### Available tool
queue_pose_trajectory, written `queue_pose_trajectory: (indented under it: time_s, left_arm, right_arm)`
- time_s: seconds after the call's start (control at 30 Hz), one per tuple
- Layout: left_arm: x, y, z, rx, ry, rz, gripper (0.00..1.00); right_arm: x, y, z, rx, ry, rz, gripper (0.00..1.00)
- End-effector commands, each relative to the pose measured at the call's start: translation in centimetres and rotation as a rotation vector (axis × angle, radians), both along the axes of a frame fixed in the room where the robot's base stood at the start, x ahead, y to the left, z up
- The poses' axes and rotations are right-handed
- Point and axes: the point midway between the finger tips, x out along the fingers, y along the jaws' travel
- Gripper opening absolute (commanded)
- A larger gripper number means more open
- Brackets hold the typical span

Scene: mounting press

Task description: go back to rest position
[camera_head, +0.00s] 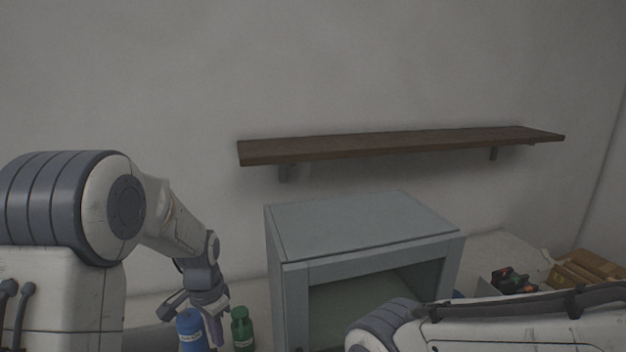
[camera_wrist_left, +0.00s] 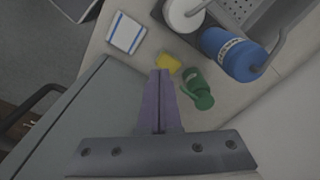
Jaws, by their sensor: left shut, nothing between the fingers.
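My left gripper (camera_head: 214,328) points down at the lower left in the head view, in front of the wall and left of the grey cabinet. In the left wrist view its two purple fingers (camera_wrist_left: 161,76) are together with nothing between them. My right arm comes in from the right along the bottom of the head view, in front of the cabinet. Its gripper is not in the picture.
A grey open-fronted cabinet (camera_head: 365,225) stands below a wooden shelf (camera_head: 400,146). A blue bottle (camera_head: 190,332) and a green bottle (camera_head: 242,328) stand close to my left gripper. A yellow thing (camera_wrist_left: 168,64) lies near its fingertips. Cardboard boxes (camera_head: 590,268) are at right.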

Motion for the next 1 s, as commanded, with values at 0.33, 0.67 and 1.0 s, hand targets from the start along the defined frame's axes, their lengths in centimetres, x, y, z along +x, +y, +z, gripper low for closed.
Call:
queue_pose_trajectory:
  time_s: [0.33,0.67,1.0]
  left_arm:
    - [-5.4,-1.0,1.4,-0.023,-0.082,0.263,0.0]
    - [-12.3,-1.7,1.8,-0.082,-0.174,0.573,0.0]
    - [-17.3,-9.8,1.7,-0.104,-0.086,0.317,0.0]
  right_arm:
    - [0.0,0.0,0.0,0.0,0.0,0.0,0.45]
    - [0.0,0.0,0.0,0.0,0.0,0.0,0.45]
    - [0.0,0.0,-2.8,0.0,0.0,0.0,0.45]
